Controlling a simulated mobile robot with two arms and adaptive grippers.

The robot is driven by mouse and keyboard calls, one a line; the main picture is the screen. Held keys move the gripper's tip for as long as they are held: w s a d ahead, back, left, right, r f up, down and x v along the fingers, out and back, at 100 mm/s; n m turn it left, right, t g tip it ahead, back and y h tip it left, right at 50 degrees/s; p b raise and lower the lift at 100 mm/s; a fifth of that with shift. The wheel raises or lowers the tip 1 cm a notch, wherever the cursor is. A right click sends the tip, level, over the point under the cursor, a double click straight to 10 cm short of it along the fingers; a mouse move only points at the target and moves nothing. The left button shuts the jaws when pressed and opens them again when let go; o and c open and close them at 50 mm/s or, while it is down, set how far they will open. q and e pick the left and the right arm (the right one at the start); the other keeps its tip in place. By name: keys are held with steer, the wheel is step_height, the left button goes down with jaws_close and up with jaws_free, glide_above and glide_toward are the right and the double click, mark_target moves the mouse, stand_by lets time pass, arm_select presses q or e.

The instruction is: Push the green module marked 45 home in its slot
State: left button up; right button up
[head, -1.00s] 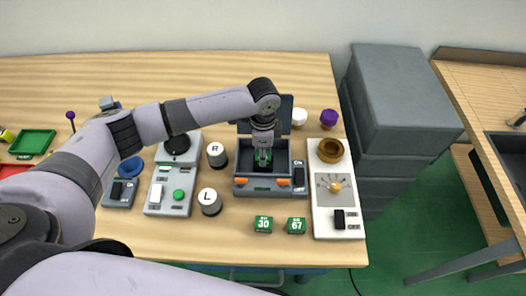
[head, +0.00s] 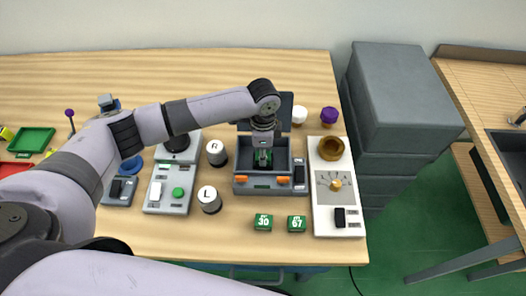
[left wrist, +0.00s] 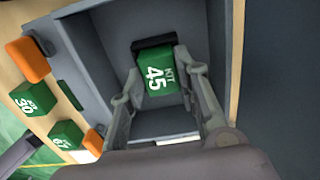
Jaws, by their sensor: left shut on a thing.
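The green module marked 45 (left wrist: 158,78) is inside the open grey box (head: 240,184), next to a dark slot (left wrist: 153,45) in its floor. In the left wrist view the module sits between the two fingers of my left gripper (left wrist: 160,88), which is shut on it. In the head view my left gripper (head: 263,160) reaches down into the box, and the module is mostly hidden by it. I cannot tell how deep the module sits in the slot. My right gripper does not show.
Green modules marked 30 (head: 263,222) and 67 (head: 297,224) lie in front of the box. Orange latches (head: 283,180) are on its front edge. White knobs L (head: 209,199) and R (head: 216,153) stand left. A white dial panel (head: 325,220) stands right.

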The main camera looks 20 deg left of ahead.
arm_select(q)
steer(key=shift+f, duration=0.2)
steer(key=shift+s+f, duration=0.15)
steer(key=shift+f, duration=0.1)
stand_by(0.8)
steer(key=o, duration=1.1)
steer(key=shift+o, duration=0.7)
steer(key=shift+o, duration=0.2)
steer(key=o, duration=0.5)
steer(key=shift+r, duration=0.1)
steer(key=shift+p, duration=0.3)
